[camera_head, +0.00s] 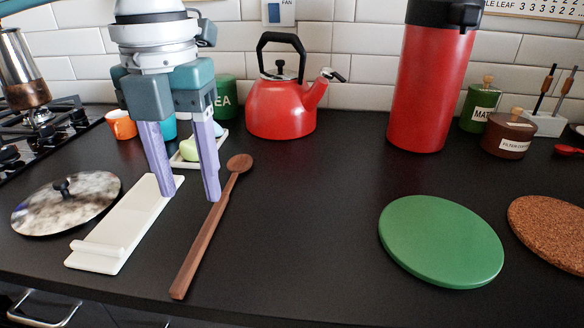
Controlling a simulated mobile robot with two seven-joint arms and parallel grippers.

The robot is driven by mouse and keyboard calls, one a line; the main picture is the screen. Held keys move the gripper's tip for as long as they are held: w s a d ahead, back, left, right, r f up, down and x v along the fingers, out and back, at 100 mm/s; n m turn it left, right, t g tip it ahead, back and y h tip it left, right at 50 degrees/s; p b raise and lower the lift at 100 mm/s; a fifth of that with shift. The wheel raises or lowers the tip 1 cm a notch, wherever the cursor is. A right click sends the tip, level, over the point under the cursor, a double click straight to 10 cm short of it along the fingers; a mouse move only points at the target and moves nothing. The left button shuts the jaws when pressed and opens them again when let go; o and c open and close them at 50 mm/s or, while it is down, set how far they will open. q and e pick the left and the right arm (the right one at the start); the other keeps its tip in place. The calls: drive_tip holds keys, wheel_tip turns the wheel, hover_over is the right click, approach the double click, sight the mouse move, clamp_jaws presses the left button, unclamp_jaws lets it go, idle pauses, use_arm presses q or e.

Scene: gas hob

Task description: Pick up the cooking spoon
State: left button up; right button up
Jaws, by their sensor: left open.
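The cooking spoon (203,243) is brown wood and lies on the dark counter. Its handle end points toward the front edge and its bowl toward the back. My left gripper (191,196) is open, with two purple fingers pointing down. The right-hand finger is close beside the spoon's handle in the picture; I cannot tell whether they touch. The left-hand finger is over or next to a cream spoon rest (125,226), left of the spoon. My right gripper is not in view.
A patterned lid (66,203) lies to the left by the hob (50,137). A red kettle (281,108) and a tall red flask (428,80) stand behind. A green round mat (440,240) and a cork mat (552,232) lie right. The counter's middle is clear.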

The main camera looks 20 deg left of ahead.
sight(201, 236)
use_arm(q)
wheel_tip(201, 236, down, 8)
drive_tip(key=shift+a+r+b, duration=0.1)
drive_tip(key=shift+r+b, duration=0.15)
drive_tip(key=shift+b, duration=0.7)
clamp_jaws()
